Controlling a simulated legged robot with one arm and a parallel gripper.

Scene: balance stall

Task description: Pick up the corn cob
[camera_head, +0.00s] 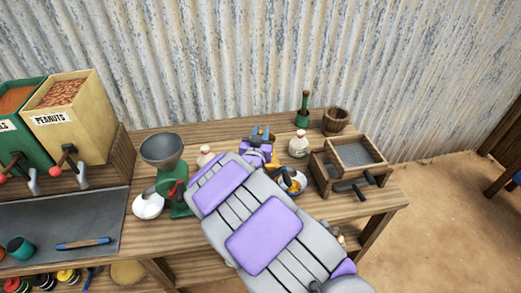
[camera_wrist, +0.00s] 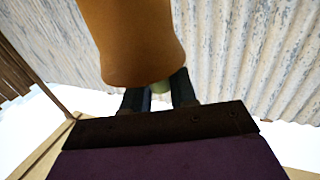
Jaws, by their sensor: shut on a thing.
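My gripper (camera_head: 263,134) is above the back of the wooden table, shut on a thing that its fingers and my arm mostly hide. A little yellow-orange shows around the fingers in the head view. In the wrist view, a smooth orange-brown thing (camera_wrist: 132,45) with a rounded end fills the upper middle, close in front of my gripper (camera_wrist: 160,90). A small pale green patch (camera_wrist: 161,87) shows between the fingers. No kernels can be made out, so I cannot tell for sure that this is the corn cob. No other corn cob is clearly seen.
A green grinder (camera_head: 176,191) and white bowl (camera_head: 148,207) stand left. A pale sack (camera_head: 299,145), wooden sieve box (camera_head: 331,185), mortar (camera_head: 336,119) and green bottle (camera_head: 302,119) stand right. Corrugated wall (camera_head: 250,60) behind.

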